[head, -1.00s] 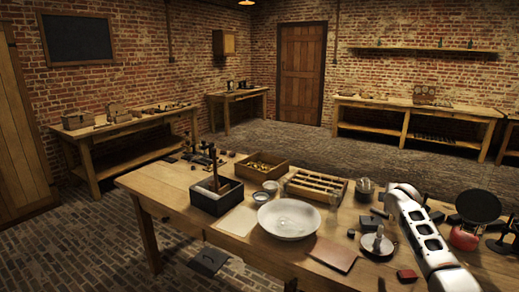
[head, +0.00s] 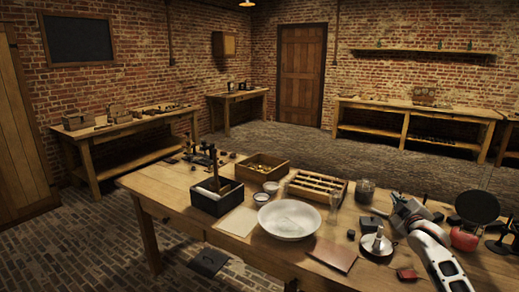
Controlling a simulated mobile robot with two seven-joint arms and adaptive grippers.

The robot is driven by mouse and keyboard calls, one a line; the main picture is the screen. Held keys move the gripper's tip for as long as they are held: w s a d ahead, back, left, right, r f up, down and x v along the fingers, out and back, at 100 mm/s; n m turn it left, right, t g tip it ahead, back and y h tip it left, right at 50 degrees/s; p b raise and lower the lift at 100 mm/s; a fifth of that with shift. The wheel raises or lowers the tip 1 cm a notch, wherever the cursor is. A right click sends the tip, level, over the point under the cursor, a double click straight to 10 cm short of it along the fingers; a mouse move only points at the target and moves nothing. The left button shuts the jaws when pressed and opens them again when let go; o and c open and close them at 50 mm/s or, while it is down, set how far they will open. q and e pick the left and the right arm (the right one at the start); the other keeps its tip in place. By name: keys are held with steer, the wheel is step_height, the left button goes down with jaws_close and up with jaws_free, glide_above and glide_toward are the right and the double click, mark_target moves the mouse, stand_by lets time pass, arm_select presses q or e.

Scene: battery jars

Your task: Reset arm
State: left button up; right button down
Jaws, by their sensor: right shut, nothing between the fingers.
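My right arm comes in from the lower right over the right part of the workbench (head: 190,179). Its right gripper (head: 394,212) is shut and empty, above the bench near a glass jar and a small dark block. Its fingertips are small and dark, so their exact distance from the bench top is hard to tell. My left gripper is out of view.
Near the gripper are a metal candlestick-like stand (head: 377,244), a dark block (head: 369,223), a glass jar (head: 364,191) and a round black disc (head: 478,206). A white bowl (head: 289,219), a slotted wooden tray (head: 318,187) and a dark box (head: 216,197) stand further left.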

steer(key=s+a+f+m+g+y, duration=0.1)
steer(key=s+a+f, duration=0.4)
steer(key=f, duration=0.2)
steer(key=s+a+f+m+y, duration=0.1)
steer(key=s+a+f+y, duration=0.1)
steer(key=s+a+f, duration=0.35)
steer(key=s+a+f+m+g+y, duration=0.1)
steer(key=s+a+f, duration=0.2)
steer(key=s+f, duration=0.45)
steer(key=s+a+f+g, duration=0.1)
steer(key=s+a+f, duration=0.2)
steer(key=s, duration=0.6)
steer(key=s+a+f+m+g+y, duration=0.1)
steer(key=s+a+f, duration=0.3)
steer(key=s+f, duration=0.3)
steer(key=s+a+f+g, duration=0.1)
steer(key=s+a+f, duration=0.3)
steer(key=s, duration=0.9)
steer(key=shift+s+a+f+g+y, duration=0.2)
steer(key=shift+f+g+y, duration=0.15)
steer(key=shift+f, duration=0.5)
